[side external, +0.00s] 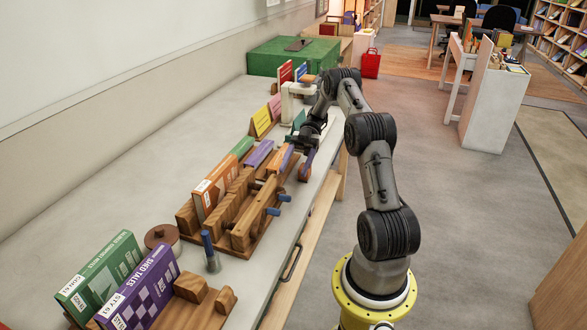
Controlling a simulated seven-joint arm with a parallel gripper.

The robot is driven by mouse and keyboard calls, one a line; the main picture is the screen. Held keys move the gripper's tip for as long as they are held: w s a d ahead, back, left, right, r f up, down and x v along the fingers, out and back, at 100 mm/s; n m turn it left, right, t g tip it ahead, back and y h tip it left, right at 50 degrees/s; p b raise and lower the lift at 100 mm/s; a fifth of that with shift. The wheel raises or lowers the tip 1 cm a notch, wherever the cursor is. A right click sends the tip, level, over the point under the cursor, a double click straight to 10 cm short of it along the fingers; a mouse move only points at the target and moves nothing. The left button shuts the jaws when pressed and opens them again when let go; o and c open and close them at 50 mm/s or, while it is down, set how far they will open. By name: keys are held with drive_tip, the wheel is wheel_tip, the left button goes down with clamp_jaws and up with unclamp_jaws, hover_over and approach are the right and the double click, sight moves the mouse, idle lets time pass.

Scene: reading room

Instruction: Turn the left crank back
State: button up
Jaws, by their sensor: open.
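A wooden rack (245,229) stands on the long grey counter, with slanted wooden blocks and upright books in it. Two blue crank handles (284,198) (272,211) stick out from its right side; I cannot tell which is the left crank. My gripper (301,158) is open at the far end of the rack, above and beyond these handles. Its fingers point down toward the counter's right edge, near an orange-brown part (304,173). I cannot tell whether they touch anything. The arm hides part of the area behind it.
An orange book (215,186) stands in the rack. A blue-topped upright piece (210,250) and a round brown lid (162,236) are nearer. Green (100,276) and purple (142,290) books stand at the front left. A green box (293,57) sits at the back. The counter's left side is clear.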

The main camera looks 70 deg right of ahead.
drive_tip(key=shift+w+f, duration=0.1)
drive_tip(key=shift+f, duration=0.15)
drive_tip(key=shift+c, duration=1.1)
drive_tip(key=shift+f+m+h, duration=0.3)
drive_tip(key=shift+f+m, duration=0.3)
drive_tip(key=shift+f, duration=0.05)
drive_tip(key=shift+c, duration=1.2)
drive_tip(key=shift+a+f+m+h, duration=0.15)
drive_tip(key=shift+a+m+h, duration=0.25)
drive_tip(key=shift+h, duration=0.1)
drive_tip(key=shift+c, duration=1.3)
drive_tip(key=a+r+h, duration=0.2)
drive_tip(key=a+r, duration=0.1)
drive_tip(key=a+r+h, duration=0.3)
drive_tip(key=shift+w+a+g, duration=0.2)
drive_tip(key=shift+g, duration=0.2)
clamp_jaws()
drive_tip(key=s+a+r+n+h, duration=0.15)
drive_tip(key=a+r+h, duration=0.25)
drive_tip(key=a+r, duration=0.4)
hover_over(274, 212)
drive_tip(key=a, duration=0.3)
wheel_tip(274, 212, down, 9)
drive_tip(key=shift+d+f+n+t, duration=0.25)
drive_tip(key=shift+d+f+t, duration=0.15)
drive_tip(key=shift+d+f, duration=1)
